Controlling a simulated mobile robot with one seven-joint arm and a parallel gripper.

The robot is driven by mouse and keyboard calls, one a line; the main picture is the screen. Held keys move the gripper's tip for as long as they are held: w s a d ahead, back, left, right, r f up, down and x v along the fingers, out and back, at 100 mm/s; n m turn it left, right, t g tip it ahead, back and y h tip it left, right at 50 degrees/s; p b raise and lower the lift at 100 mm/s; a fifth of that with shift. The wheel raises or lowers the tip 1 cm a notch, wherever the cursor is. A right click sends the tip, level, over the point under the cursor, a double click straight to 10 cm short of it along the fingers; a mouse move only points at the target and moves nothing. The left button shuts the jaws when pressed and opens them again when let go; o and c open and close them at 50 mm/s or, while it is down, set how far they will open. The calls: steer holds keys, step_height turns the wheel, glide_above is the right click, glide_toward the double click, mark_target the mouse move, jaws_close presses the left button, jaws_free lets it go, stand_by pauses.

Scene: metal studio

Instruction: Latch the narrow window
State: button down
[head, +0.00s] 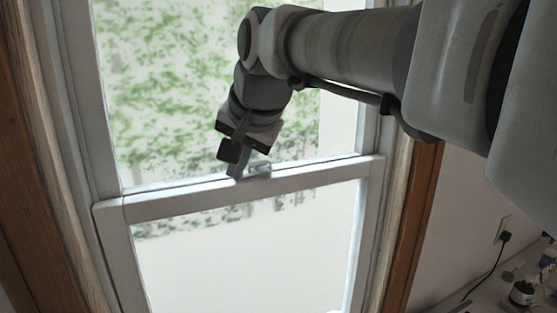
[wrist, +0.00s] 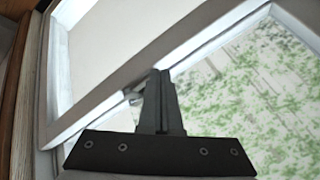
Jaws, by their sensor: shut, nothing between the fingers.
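The narrow window has a white frame, and its horizontal meeting rail (head: 312,177) crosses the middle of the head view. A small grey latch (head: 262,169) sits on top of that rail near its middle. My gripper (head: 236,175) is shut and empty, pointing down at the rail just left of the latch. In the wrist view my gripper's fingers (wrist: 161,75) are together, and a small part of the latch (wrist: 133,97) shows to their left, partly hidden by them. I cannot tell whether the fingers touch the latch or how far it is turned.
Wooden trim (head: 421,215) borders the window on both sides. A counter with small items (head: 522,292) is at the lower right. The area before the lower pane is clear.

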steer(key=shift+w+a, duration=0.25)
stand_by(0.3)
steer(key=shift+r, duration=0.1)
